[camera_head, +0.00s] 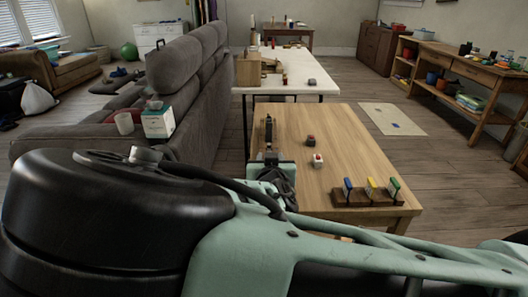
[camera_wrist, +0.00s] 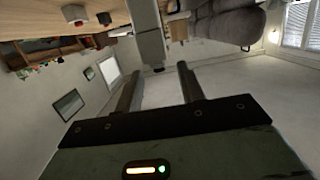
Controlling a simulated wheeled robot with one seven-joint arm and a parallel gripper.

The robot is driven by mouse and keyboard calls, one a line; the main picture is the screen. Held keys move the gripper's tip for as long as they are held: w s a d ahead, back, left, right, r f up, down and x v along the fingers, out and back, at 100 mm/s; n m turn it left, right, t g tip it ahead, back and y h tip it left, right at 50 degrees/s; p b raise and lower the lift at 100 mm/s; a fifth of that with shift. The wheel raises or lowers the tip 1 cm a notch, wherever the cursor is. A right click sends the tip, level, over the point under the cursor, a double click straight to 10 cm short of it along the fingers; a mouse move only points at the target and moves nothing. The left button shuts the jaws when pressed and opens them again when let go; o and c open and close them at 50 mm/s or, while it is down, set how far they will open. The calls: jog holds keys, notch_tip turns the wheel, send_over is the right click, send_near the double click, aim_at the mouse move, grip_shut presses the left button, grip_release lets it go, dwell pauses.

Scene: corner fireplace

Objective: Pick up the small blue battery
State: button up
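My gripper (camera_wrist: 158,72) is open and empty in the wrist view, its two dark fingers well apart. In the head view my gripper (camera_head: 268,125) is over the left part of the wooden table (camera_head: 345,130). A small blue item (camera_head: 396,125) lies on the pale mat (camera_head: 382,118) on the floor, right of the table. An upright blue piece (camera_head: 348,188) stands in a dark rack (camera_head: 365,198) at the table's front right. Both are too small to tell which, if either, is the blue battery.
Yellow (camera_head: 371,186) and green (camera_head: 394,187) pieces share the rack. A dark-red block (camera_head: 310,141) and a white-red block (camera_head: 318,160) sit mid-table. A grey sofa (camera_head: 190,90) borders the left; a white table (camera_head: 285,75) stands behind. Bare tabletop surrounds the blocks.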

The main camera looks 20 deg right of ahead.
jog(key=shift+w, duration=0.15)
jog(key=shift+c, duration=0.3)
grip_shut()
